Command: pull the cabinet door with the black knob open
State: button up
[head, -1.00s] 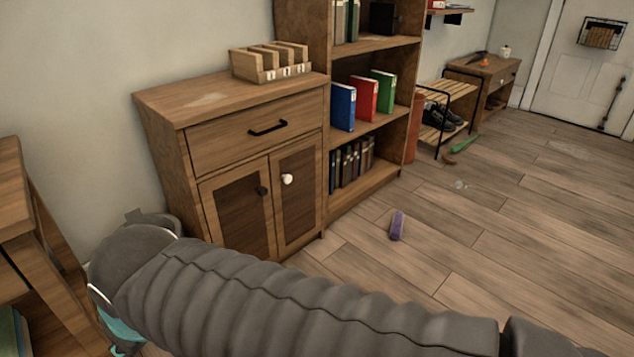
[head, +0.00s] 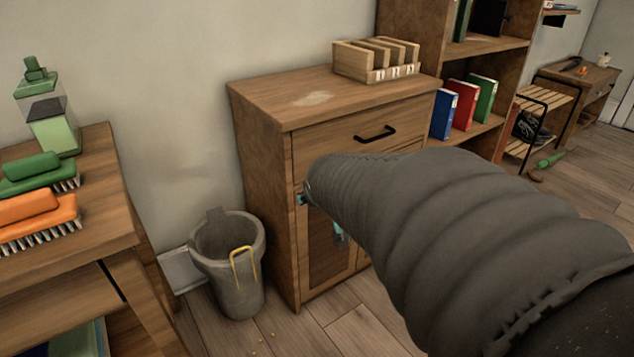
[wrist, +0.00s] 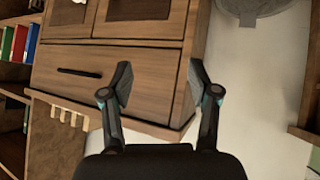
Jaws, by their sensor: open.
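The wooden cabinet (head: 270,190) stands against the wall in the head view. Its left door (head: 322,262), which bore the black knob in the earlier frame, looks closed and is partly covered by my arm. The black knob is hidden there. In the wrist view, turned upside down, that door (wrist: 138,10) lies at the top and its knob is not visible. The drawer front (wrist: 105,62) with its black bar handle lies below it. My gripper (wrist: 160,82) is open and empty in front of the cabinet's drawer end; my arm mostly hides it in the head view.
A grey bin (head: 228,280) stands on the floor left of the cabinet. A side table (head: 95,250) with brushes and a green bottle is at the left. A bookshelf (head: 400,22) adjoins the cabinet's right. A wooden holder (head: 372,62) sits on top.

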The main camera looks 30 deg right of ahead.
jog(key=w+d+f+t, duration=0.2)
jog(key=w+d+f, duration=0.25)
jog(key=d, duration=0.35)
jog(key=w+d+f+t, duration=0.2)
jog(key=w+d+f, duration=0.25)
jog(key=d, duration=0.35)
jog(key=s+d+f+m+t+y, duration=0.1)
jog(key=s+d+f+t+y, duration=0.25)
jog(key=f, duration=0.25)
jog(key=s+d+f+t+y, duration=0.2)
jog(key=s+d+f, duration=0.1)
jog(key=s+f, duration=0.25)
jog(key=w, duration=0.9)
jog(key=w+a, duration=0.1)
jog(key=w, duration=0.4)
jog(key=shift+f, duration=0.4)
grip_shut()
